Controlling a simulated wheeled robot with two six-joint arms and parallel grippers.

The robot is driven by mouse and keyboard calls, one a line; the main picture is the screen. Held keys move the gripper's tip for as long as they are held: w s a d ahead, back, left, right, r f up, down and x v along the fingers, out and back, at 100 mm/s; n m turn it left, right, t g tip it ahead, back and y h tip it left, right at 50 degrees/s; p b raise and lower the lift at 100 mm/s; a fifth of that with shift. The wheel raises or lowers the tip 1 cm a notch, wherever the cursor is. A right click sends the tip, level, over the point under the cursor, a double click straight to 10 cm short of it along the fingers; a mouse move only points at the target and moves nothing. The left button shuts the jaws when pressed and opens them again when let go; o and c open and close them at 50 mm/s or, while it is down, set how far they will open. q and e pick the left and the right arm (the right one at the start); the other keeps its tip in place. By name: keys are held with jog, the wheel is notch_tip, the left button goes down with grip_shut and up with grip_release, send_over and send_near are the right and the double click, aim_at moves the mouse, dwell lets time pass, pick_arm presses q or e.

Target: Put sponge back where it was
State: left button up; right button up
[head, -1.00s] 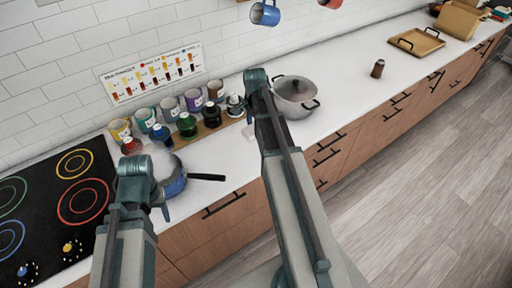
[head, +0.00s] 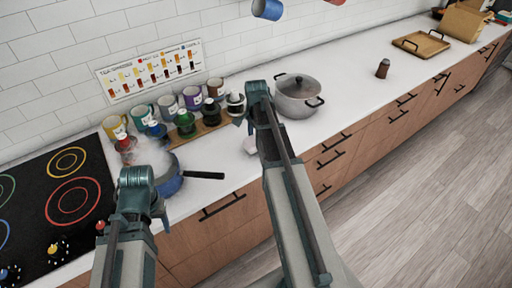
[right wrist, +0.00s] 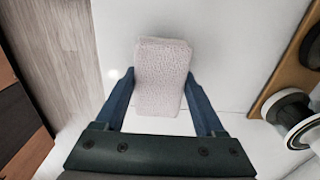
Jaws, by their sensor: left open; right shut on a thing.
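The sponge is a pale pinkish-white block. In the right wrist view the sponge (right wrist: 162,75) sits between the blue fingers of my right gripper (right wrist: 163,100), which is shut on it. In the head view the sponge (head: 250,145) shows as a small pale patch below the right gripper (head: 246,122), over the white counter. I cannot tell whether it touches the counter. My left gripper (head: 160,212) is open, in front of the steaming blue pan; its fingers are partly hidden.
The blue pan (head: 169,186) stands beside the stove (head: 48,212). A lidded pot (head: 296,98) stands to the right. The counter right of the pot is mostly clear.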

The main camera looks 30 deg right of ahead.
jog(key=shift+f+b, duration=0.95)
jog(key=shift+f, duration=0.5)
jog(key=shift+f, duration=0.1)
jog(key=o, duration=1.2)
jog(key=shift+c, duration=0.2)
jog(key=shift+r, duration=0.2)
notch_tip(320, 180, up, 12)
jog(key=p, duration=1.2)
